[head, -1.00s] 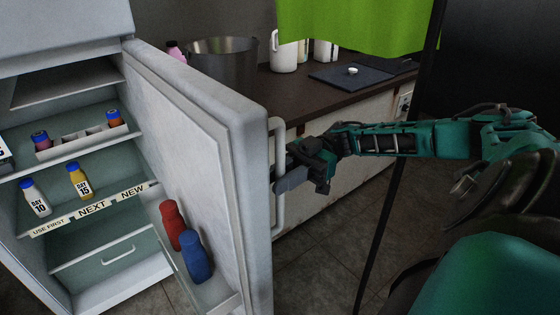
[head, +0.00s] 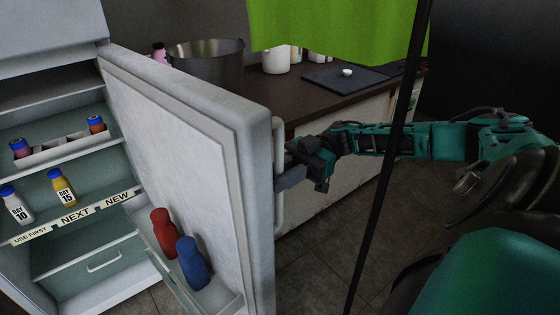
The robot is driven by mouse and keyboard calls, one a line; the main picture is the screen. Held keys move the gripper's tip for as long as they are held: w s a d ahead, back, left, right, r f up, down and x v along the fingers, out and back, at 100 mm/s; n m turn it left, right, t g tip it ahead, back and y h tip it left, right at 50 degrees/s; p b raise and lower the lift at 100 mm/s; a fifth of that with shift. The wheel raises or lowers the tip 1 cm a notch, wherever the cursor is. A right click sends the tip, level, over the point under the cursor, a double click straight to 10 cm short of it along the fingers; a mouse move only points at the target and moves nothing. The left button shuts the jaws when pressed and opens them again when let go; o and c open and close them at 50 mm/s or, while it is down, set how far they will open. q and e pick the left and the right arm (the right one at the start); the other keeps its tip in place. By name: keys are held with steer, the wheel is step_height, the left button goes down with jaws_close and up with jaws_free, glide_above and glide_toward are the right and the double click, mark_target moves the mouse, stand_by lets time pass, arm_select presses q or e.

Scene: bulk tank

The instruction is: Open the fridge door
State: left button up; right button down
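The fridge door (head: 185,130) stands open, swung out toward me, with the shelves showing at its left. Its white vertical bar handle (head: 279,215) is on the door's outer side, near the free edge. My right gripper (head: 284,178) is at the middle of this handle, and its fingers appear closed around the bar; the exact contact is partly hidden. My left gripper is not in view.
Inside the fridge (head: 75,190) are labelled bottles and a small rack. A red bottle (head: 162,232) and a blue bottle (head: 192,262) stand in the door shelf. Behind is a counter (head: 300,102) with a metal pot (head: 205,60). A thin dark post (head: 385,165) crosses before my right arm.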

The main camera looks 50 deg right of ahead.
steer(key=shift+d, duration=0.1)
stand_by(0.4)
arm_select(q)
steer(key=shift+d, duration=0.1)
arm_select(e)
steer(key=c, duration=1.1)
jaws_free()
arm_select(q)
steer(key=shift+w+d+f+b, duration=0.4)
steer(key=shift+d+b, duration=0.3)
steer(key=shift+b, duration=0.75)
arm_select(e)
steer(key=shift+s+d, duration=0.15)
steer(key=shift+d, duration=3.1)
steer(key=shift+s+d, duration=0.15)
steer(key=shift+d, duration=3.05)
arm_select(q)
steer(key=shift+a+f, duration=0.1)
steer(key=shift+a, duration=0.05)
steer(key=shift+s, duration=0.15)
arm_select(e)
steer(key=shift+s, duration=0.15)
